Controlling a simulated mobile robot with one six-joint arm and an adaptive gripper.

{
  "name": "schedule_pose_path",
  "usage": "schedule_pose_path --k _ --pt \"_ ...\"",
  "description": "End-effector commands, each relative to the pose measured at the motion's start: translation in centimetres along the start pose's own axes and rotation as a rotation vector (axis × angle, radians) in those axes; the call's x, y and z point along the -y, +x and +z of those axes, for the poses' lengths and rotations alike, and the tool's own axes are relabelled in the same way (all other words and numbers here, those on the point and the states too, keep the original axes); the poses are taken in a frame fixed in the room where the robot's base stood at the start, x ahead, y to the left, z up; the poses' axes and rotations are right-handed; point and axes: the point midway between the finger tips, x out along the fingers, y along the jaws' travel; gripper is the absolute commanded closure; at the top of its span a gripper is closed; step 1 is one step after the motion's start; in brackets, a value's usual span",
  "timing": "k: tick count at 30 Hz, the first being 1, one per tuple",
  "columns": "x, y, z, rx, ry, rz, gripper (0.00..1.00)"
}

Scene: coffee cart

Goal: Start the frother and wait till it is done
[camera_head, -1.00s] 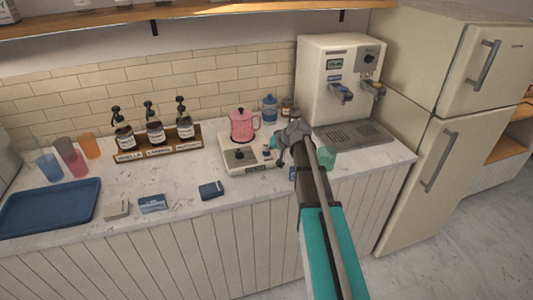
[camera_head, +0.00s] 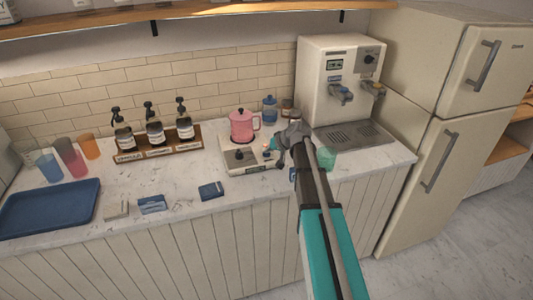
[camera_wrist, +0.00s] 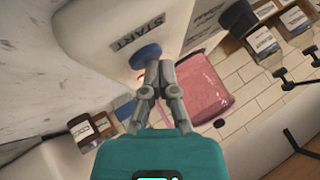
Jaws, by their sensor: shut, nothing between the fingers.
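The frother is a cream base (camera_head: 238,166) with a dark knob on its front and a pink lidded pitcher (camera_head: 243,126) on top. In the wrist view, the pink pitcher (camera_wrist: 202,88) lies behind my fingers, and the base carries a START label (camera_wrist: 138,33) beside a round blue button (camera_wrist: 145,56). My gripper (camera_head: 271,148) is at the right side of the base. Its fingers (camera_wrist: 152,70) are shut and empty, with the tips at the blue button, seemingly touching it. A small orange-red glow shows beside the tips.
A drink dispenser (camera_head: 327,80) stands right of the frother. A syrup rack (camera_head: 160,150) with bottles stands to the left, and a blue tray (camera_head: 50,208) with cups behind it at far left. A green cup (camera_head: 326,158) is close to my arm. The front counter has small boxes.

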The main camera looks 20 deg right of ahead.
Motion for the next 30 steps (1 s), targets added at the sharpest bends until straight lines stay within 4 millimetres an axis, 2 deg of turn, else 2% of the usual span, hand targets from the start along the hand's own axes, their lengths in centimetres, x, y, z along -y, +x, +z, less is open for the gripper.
schedule_pose_path --k 12,30 --pt "0.8 -1.2 -0.9 0.0 0.0 0.0 1.0" --pt "1.2 -1.6 -1.2 0.0 0.0 0.0 1.0"
